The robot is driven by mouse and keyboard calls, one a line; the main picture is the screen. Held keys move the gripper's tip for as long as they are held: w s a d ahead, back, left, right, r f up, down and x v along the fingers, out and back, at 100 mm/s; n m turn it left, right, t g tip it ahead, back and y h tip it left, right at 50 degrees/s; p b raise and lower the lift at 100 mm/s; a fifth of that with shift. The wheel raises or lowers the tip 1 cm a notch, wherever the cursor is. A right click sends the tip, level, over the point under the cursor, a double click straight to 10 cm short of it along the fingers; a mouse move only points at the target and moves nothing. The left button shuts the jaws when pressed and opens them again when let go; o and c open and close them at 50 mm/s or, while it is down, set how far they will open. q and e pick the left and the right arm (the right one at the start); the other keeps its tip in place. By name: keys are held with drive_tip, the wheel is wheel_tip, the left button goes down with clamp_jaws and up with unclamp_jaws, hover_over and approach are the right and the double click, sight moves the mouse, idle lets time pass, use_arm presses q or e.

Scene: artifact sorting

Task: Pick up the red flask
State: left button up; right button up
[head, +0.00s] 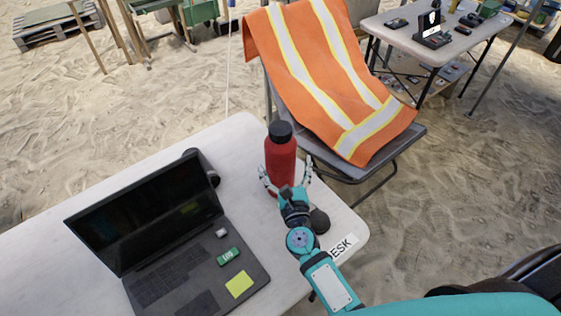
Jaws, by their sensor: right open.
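The red flask (280,156) with a black cap stands upright near the far right corner of the white desk (240,135). My right gripper (286,180) is open at the flask's near side, with one finger on each side of its lower part. I cannot tell whether the fingers touch it. The gripper hides the flask's base. My left gripper is not in view.
An open black laptop (150,215) stands left of the flask, with a black mouse (319,221) right of my wrist. A chair with an orange vest (320,75) stands just behind the desk. Another table (440,40) stands at the upper right.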

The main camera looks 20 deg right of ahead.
drive_tip(key=shift+w+r, duration=0.15)
drive_tip(key=shift+w, duration=0.2)
drive_tip(key=w+p, duration=0.1)
drive_tip(key=w, duration=0.2)
drive_tip(key=shift+w+d+p, duration=0.15)
drive_tip(key=shift+w+p, duration=0.2)
drive_tip(key=shift+w, duration=0.45)
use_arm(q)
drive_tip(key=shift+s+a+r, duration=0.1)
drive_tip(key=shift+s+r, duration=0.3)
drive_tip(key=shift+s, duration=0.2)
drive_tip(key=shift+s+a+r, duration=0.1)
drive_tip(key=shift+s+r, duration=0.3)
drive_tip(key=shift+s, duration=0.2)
